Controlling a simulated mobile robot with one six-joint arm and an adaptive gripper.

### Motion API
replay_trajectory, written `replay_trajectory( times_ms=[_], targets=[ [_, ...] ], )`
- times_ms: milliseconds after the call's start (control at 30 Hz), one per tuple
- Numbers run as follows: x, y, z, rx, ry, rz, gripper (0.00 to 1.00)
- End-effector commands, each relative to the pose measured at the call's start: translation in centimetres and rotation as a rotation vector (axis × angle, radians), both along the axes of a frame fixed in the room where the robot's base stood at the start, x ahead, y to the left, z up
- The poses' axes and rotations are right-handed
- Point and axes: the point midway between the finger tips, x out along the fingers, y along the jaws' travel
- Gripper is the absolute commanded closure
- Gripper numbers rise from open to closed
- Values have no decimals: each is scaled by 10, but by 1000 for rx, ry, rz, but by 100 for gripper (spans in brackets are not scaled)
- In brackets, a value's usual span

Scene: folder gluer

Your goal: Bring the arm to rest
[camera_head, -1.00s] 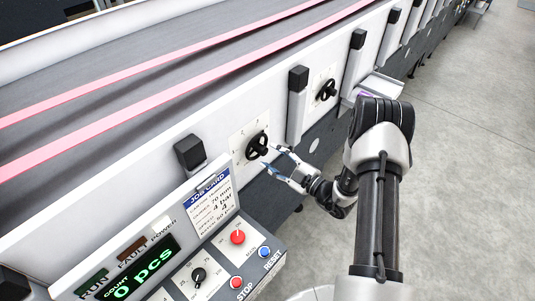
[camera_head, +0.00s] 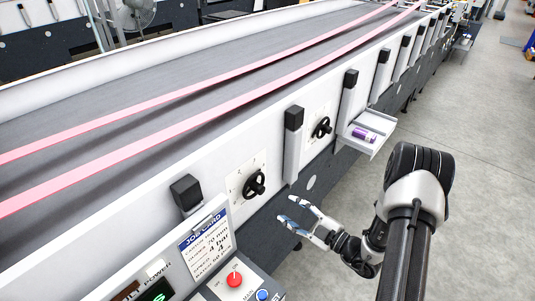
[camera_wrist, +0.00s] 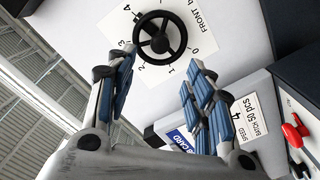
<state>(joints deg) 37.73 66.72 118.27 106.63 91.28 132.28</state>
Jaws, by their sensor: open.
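My gripper (camera_head: 300,215) is open and empty, to the right of and below the nearer black handwheel (camera_head: 254,184) on the machine's white side panel. The gripper is apart from the wheel. In the wrist view, the two blue-padded fingers (camera_wrist: 160,90) are spread, and the handwheel (camera_wrist: 160,35) shows beyond them on a dial plate numbered 0 to 4. My arm reaches in from the lower right of the head view, bent at a dark elbow.
A second handwheel (camera_head: 321,127) sits farther along the panel. A small shelf (camera_head: 378,147) holds a purple item (camera_head: 364,134). A job card (camera_head: 205,240) and a control panel with a red knob (camera_head: 234,279) are at lower left. The grey floor (camera_head: 480,190) at right is clear.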

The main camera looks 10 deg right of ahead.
Motion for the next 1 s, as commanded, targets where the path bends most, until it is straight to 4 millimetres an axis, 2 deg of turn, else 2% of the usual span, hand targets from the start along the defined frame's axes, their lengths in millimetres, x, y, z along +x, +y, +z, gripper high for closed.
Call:
replay_trajectory(
  times_ms=[167, 267, 367, 500, 600, 700, 867, 1000],
  targets=[
    [1, 8, 7, -44, -33, 38, 52],
    [-2, 30, 25, -168, -126, 144, 52],
    [-15, 66, 50, -367, -295, 318, 52],
    [-53, 115, 78, -675, -605, 593, 52],
    [-87, 141, 88, -879, -856, 785, 52],
    [-123, 157, 91, -1066, -1128, 974, 52],
    [-178, 166, 87, -1316, -1609, 1274, 52],
    [-217, 155, 77, -1471, -2067, 1540, 52]
  ],
)
